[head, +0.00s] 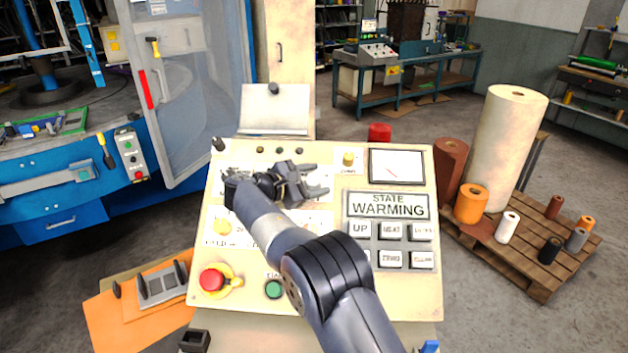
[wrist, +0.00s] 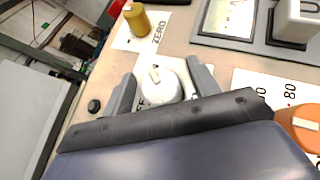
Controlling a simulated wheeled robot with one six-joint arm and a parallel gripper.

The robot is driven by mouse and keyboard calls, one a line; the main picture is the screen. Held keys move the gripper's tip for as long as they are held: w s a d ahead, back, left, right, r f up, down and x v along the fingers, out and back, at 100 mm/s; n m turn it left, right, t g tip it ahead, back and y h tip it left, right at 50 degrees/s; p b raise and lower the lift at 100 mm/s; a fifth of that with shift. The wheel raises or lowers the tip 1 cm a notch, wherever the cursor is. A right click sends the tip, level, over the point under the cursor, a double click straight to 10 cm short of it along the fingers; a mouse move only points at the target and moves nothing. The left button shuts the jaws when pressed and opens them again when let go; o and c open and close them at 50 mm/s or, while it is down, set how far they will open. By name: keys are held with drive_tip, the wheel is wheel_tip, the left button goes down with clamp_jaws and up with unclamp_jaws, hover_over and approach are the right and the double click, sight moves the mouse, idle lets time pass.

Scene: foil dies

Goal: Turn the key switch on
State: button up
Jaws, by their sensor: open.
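My gripper (head: 318,180) is over the upper middle of the cream control panel (head: 320,300), with its fingers pointing right. In the wrist view my gripper (wrist: 160,73) is open, its two fingers on either side of a white round knob (wrist: 162,88) with a raised ridge. This knob may be the key switch; its lower part and most of its label are hidden by my gripper. I cannot tell whether the fingers touch it. In the head view my gripper and arm hide that spot.
A yellow knob (head: 348,159) marked ZERO and a meter (head: 397,167) sit beyond the fingers. A red mushroom button (head: 212,280) and a green button (head: 273,289) are lower left. An orange knob (wrist: 302,126) shows at right.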

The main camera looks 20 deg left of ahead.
drive_tip(key=shift+a, duration=0.1)
drive_tip(key=b+v, duration=0.2)
drive_tip(key=v, duration=0.8)
drive_tip(key=shift+s+a+b, duration=0.2)
drive_tip(key=shift+s+b, duration=0.1)
drive_tip(key=shift+r, duration=0.1)
drive_tip(key=p+x, duration=0.2)
drive_tip(key=x, duration=0.9)
drive_tip(key=shift+d+p, duration=0.1)
drive_tip(key=shift+p, duration=0.3)
drive_tip(key=shift+b, duration=0.3)
drive_tip(key=shift+s, duration=0.1)
